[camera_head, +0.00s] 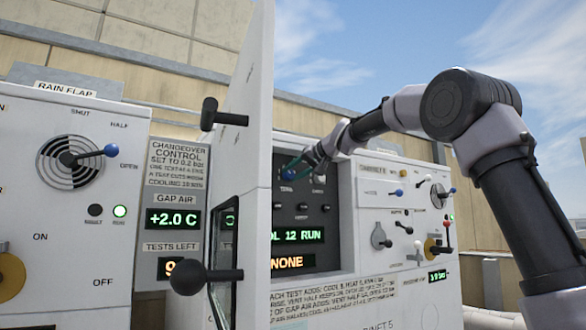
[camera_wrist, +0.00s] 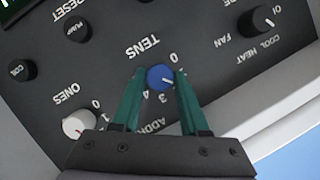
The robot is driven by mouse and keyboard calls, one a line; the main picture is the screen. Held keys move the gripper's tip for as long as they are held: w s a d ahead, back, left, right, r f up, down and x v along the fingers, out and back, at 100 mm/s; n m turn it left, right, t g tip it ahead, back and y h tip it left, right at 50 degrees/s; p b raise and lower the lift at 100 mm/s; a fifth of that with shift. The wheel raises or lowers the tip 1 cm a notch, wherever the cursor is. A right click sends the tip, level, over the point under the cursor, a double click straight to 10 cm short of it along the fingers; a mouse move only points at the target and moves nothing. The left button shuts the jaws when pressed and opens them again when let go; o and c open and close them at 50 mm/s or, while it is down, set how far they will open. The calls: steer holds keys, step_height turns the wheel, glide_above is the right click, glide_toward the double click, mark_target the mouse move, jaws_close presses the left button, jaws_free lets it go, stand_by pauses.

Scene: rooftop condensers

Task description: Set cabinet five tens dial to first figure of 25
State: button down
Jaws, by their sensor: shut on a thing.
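My gripper (camera_wrist: 159,83) is shut on the dial, with one green finger on each side. In the head view my gripper (camera_head: 312,162) reaches into the recess of the cabinet (camera_head: 402,295) at the blue dial (camera_head: 292,175).
A white ones dial (camera_wrist: 78,124) sits beside the tens dial. Black fan (camera_wrist: 257,20), pump (camera_wrist: 78,29) and coil (camera_wrist: 22,70) knobs share the panel. An open white door (camera_head: 247,110) with black handles stands left of the recess. Levers stick out at the right.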

steer(key=shift+s+a+m+y, duration=0.1)
steer(key=shift+a+m+y, duration=0.05)
steer(key=shift+m+y, duration=0.7)
steer(key=shift+m, duration=0.25)
steer(key=shift+c, duration=2.1)
jaws_free()
steer(key=shift+s+a, duration=0.1)
steer(key=shift+d, duration=0.3)
steer(key=v, duration=1)
steer(key=shift+r, duration=0.3)
